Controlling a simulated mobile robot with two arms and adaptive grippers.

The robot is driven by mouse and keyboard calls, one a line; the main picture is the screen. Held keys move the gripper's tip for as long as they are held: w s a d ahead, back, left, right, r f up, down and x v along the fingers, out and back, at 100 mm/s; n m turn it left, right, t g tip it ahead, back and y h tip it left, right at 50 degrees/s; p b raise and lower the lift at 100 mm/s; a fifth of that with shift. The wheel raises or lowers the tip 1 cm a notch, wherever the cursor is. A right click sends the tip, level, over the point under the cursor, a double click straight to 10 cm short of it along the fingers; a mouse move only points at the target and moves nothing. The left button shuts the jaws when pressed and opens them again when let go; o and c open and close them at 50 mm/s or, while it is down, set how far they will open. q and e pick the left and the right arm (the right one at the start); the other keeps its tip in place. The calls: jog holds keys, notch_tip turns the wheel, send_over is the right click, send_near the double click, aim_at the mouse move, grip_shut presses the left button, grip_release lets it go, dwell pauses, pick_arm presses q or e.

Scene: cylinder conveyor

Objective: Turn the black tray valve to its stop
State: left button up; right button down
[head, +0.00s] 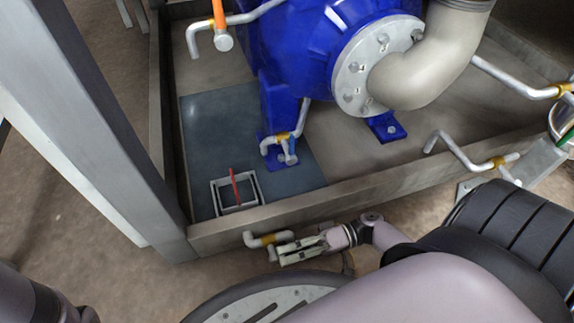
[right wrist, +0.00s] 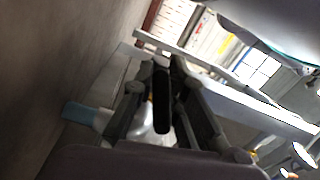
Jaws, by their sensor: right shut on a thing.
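The tray valve is a brass-coloured valve body (head: 268,240) on a short grey pipe, outside the front wall of the metal tray (head: 330,202). My right gripper (head: 284,250) reaches it from the right, with its fingertips beside the valve. In the right wrist view, a dark, narrow handle (right wrist: 161,100) lies lengthwise between the fingers of my right gripper (right wrist: 162,75), which is shut on it. In the head view the gripper hides the handle, so its angle to the pipe cannot be read there. My left gripper is not in view.
A blue pump (head: 285,50) stands in the tray with a flanged pipe elbow (head: 405,75). A red handle (head: 234,185) stands over a small square frame at the tray's front corner. A grey post (head: 90,120) rises at left. Another brass valve (head: 497,162) is at right.

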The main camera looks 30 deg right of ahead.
jog(key=c, duration=1.6)
grip_release()
jog(key=v, duration=1.2)
jog(key=shift+r, duration=0.1)
